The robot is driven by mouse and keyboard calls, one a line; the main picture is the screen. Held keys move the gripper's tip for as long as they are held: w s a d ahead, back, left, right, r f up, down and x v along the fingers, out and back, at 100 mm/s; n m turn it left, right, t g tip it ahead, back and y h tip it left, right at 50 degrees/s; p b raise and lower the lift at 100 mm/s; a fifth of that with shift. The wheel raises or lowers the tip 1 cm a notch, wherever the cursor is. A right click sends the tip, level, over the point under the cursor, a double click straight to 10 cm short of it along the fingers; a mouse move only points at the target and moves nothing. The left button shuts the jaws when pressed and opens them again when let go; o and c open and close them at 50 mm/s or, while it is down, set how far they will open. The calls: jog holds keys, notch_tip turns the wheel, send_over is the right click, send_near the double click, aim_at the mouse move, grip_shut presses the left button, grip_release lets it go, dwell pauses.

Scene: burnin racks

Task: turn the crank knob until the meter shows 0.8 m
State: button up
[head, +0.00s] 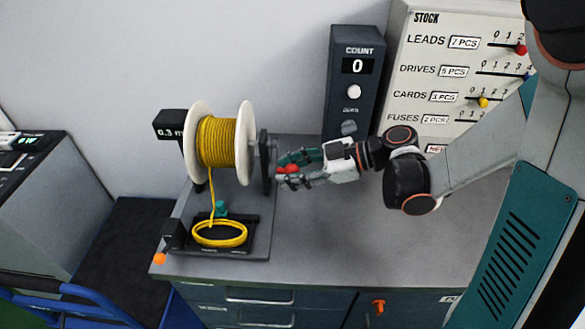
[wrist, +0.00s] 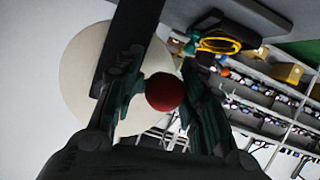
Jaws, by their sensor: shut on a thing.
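The red crank knob (wrist: 164,92) sits between the fingers of my gripper (wrist: 160,90) in the wrist view. In the head view my gripper (head: 286,166) is shut on the red knob (head: 290,169), at the right side of the reel stand. The white-flanged spool (head: 246,143) carries yellow cable (head: 222,142). A strand runs down from it to a yellow coil (head: 219,234) in a dark tray. The meter (head: 170,130) at the left of the spool reads 0.3 m; its edge is partly hidden by the spool flange.
A dark count box (head: 354,85) showing 0 stands behind my gripper. A white stock board (head: 455,70) with sliders is at the back right. An orange-tipped lever (head: 159,259) is at the bench's front left corner. The bench top (head: 350,235) in front of my gripper is clear.

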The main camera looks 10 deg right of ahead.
aim_at(289, 165)
jog(key=shift+s+a+r, duration=0.2)
jog(key=shift+r, duration=0.05)
jog(key=shift+c, duration=0.9)
jog(key=shift+r, duration=0.1)
jog(key=shift+a+r+p, duration=0.1)
jog(key=shift+r+p, duration=0.55)
jog(key=shift+r, duration=0.15)
jog(key=shift+c, duration=0.6)
jog(key=shift+w+r+p, duration=0.2)
jog(key=shift+r+p, duration=0.1)
jog(key=shift+r, duration=0.05)
grip_shut()
jog(key=shift+w+d+r+p, duration=0.15)
jog(key=shift+w+r+p, duration=0.25)
jog(key=shift+r, duration=0.15)
jog(key=shift+w+d+r+p, duration=0.1)
jog(key=shift+w+r+p, duration=0.2)
jog(key=shift+r+p, duration=0.15)
jog(key=shift+r, duration=0.1)
